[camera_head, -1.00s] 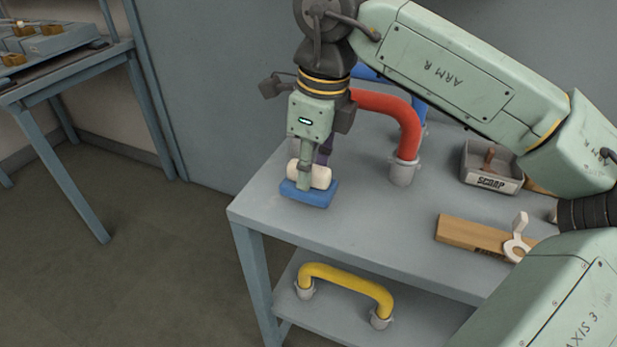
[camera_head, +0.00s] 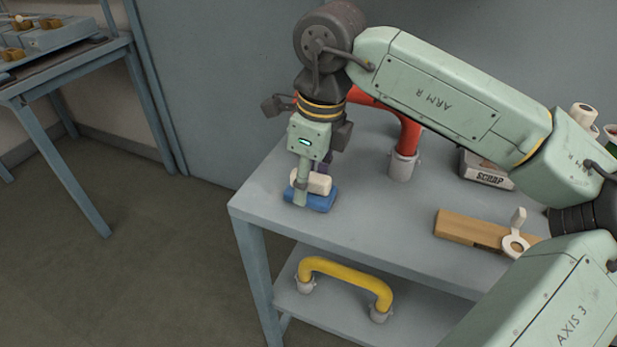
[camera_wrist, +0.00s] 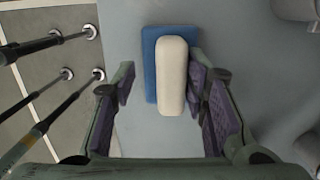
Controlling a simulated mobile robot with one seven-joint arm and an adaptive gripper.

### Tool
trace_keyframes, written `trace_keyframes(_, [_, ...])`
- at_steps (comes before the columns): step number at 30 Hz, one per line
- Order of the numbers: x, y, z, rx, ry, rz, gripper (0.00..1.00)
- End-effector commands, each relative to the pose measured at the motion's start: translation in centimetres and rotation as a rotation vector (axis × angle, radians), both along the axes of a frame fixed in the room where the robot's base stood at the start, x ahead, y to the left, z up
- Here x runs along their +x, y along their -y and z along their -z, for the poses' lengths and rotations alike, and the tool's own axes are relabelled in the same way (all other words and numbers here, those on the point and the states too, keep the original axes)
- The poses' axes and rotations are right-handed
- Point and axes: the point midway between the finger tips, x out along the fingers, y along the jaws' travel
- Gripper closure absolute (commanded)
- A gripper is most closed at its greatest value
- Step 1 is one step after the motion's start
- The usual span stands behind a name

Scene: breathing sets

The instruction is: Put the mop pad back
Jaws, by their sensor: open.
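The mop pad is a blue block (camera_head: 322,204) with a cream grip (camera_head: 319,184) on top. It rests on the grey table (camera_head: 262,205) near its left corner. In the wrist view the blue pad (camera_wrist: 150,80) lies under the cream grip (camera_wrist: 173,76). My gripper (camera_wrist: 165,110) is open, its purple-lined fingers on either side of the grip's near end with gaps between. In the head view my gripper (camera_head: 308,192) is low over the pad, and one finger hides part of it.
A red hose (camera_head: 408,135) stands behind, to the right. A grey box marked SCOOP (camera_head: 485,172) and a wooden block with a white ring piece (camera_head: 465,229) lie further right. A yellow hose (camera_head: 345,273) is on the lower shelf. The table's left edge is close.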

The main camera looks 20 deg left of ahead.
Motion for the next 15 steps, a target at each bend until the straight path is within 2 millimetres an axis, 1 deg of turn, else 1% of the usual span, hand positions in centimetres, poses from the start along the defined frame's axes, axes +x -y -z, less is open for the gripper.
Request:
trace_keyframes(7, [0.0,0.0,-0.1,0.000,0.000,0.000,0.59])
trace_keyframes(11, [0.0,0.0,-0.7,0.000,0.001,0.001,0.59])
trace_keyframes(14, [0.1,0.2,-2.2,0.001,0.003,0.002,0.59])
trace_keyframes(15, [0.1,0.3,-3.0,0.000,0.003,0.002,0.59])
